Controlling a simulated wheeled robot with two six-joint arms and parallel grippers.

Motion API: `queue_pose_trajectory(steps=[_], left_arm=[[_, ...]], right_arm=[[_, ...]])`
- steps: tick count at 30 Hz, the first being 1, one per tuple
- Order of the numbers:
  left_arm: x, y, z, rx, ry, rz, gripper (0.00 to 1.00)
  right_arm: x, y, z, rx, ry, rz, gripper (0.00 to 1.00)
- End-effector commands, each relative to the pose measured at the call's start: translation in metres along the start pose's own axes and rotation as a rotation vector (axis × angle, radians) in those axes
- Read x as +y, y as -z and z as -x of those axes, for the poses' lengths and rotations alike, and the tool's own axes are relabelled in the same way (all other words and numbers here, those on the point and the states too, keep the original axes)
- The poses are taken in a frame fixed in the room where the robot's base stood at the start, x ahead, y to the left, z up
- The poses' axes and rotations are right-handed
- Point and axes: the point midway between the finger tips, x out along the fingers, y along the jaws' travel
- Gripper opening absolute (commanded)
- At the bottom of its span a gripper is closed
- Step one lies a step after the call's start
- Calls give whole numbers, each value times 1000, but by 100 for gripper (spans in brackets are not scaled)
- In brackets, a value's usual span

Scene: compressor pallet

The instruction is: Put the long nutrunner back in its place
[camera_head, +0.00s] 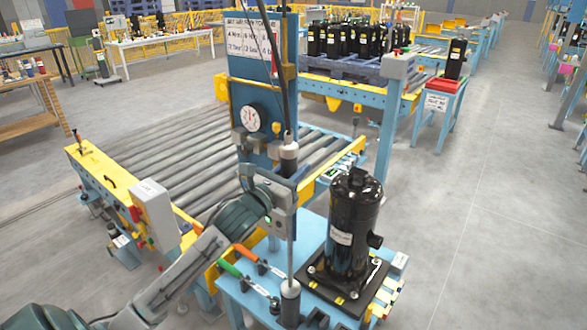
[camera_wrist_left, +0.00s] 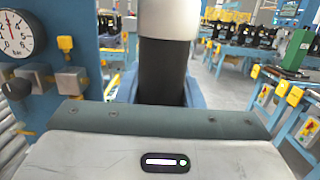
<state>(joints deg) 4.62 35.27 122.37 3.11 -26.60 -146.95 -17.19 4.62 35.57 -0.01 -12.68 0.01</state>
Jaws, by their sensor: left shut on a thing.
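The long nutrunner (camera_head: 290,160) is upright in front of the blue column, with a dark body and a thin shaft running down. My left gripper (camera_head: 283,196) is shut on its body from the left. In the left wrist view the nutrunner's dark body (camera_wrist_left: 165,70) stands straight ahead, with a light grey collar above; the fingertips are hidden. The shaft's lower end meets a dark grey cylinder (camera_head: 290,302) at the blue stand (camera_head: 240,300); I cannot tell whether it is seated in it. My right gripper is not in view.
A black compressor (camera_head: 352,230) stands on a dark plate right of the shaft. Green-handled (camera_head: 230,269) and orange-handled (camera_head: 244,250) tools lie left of it. The blue column carries a gauge (camera_head: 250,118). A roller conveyor (camera_head: 160,140) lies behind. The floor at right is free.

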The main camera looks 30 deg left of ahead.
Motion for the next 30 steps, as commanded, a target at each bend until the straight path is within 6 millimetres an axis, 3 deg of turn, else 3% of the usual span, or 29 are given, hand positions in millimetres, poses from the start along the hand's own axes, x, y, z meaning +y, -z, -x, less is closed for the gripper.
queue_pose_trajectory(steps=[17,18,21,30], left_arm=[[-1,7,1,-6,2,-1,0],[-1,7,1,-6,2,-2,39],[0,7,1,-4,2,-1,59],[0,11,2,4,-2,1,59]], right_arm=[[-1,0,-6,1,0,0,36],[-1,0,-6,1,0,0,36],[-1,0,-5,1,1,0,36],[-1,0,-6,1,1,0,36]])
